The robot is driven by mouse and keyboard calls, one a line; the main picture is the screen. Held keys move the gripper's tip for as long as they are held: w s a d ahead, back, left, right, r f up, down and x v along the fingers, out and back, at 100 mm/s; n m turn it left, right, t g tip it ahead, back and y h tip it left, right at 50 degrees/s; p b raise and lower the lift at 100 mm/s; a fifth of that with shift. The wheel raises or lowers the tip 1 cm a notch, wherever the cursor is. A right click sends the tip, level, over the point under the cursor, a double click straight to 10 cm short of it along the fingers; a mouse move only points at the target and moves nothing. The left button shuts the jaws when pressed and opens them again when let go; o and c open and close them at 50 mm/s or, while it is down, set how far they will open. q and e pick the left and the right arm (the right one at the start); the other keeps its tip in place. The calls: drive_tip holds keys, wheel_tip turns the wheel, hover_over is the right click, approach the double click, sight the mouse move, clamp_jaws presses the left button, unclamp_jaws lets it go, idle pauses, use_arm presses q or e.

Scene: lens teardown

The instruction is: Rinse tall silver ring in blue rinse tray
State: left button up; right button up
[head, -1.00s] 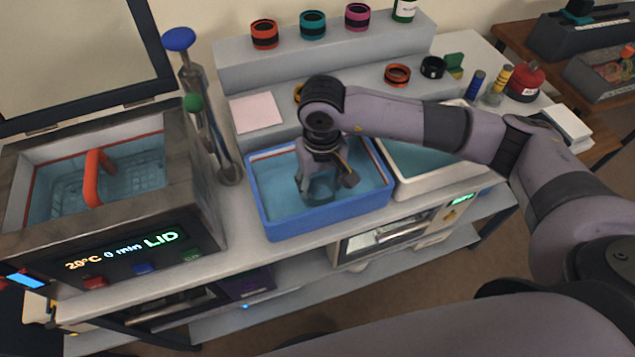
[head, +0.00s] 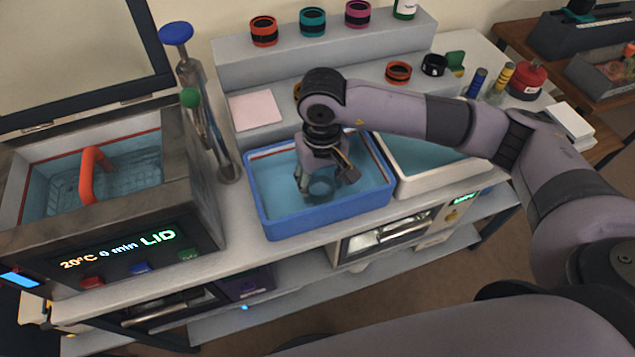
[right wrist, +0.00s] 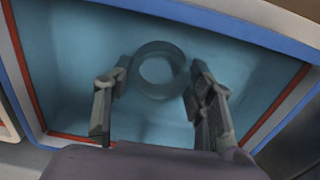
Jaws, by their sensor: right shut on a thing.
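The blue rinse tray (head: 318,223) stands on the bench in the middle of the head view, with bluish liquid in it. My right gripper (head: 322,188) reaches down into the tray from above. It is shut on the tall silver ring (head: 320,187), which looks bluish grey inside the tray. In the right wrist view the ring (right wrist: 158,70) lies between the two fingertips of the gripper (right wrist: 158,82), inside the tray (right wrist: 22,62). I cannot tell how deep the ring is in the liquid. My left gripper is not in view.
A metal bath (head: 185,160) with an orange-handled basket (head: 88,175) stands left of the tray, its lid open. A white tray (head: 440,180) adjoins on the right. Coloured rings, such as a red one (head: 264,31), sit on the grey step behind. A pink pad (head: 255,111) lies behind.

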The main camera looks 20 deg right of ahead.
drive_tip(key=shift+f, duration=0.25)
wheel_tip(320, 180, up, 11)
drive_tip(key=p, duration=0.4)
idle(0.9)
drive_tip(key=shift+s+d, duration=0.1)
idle(1.1)
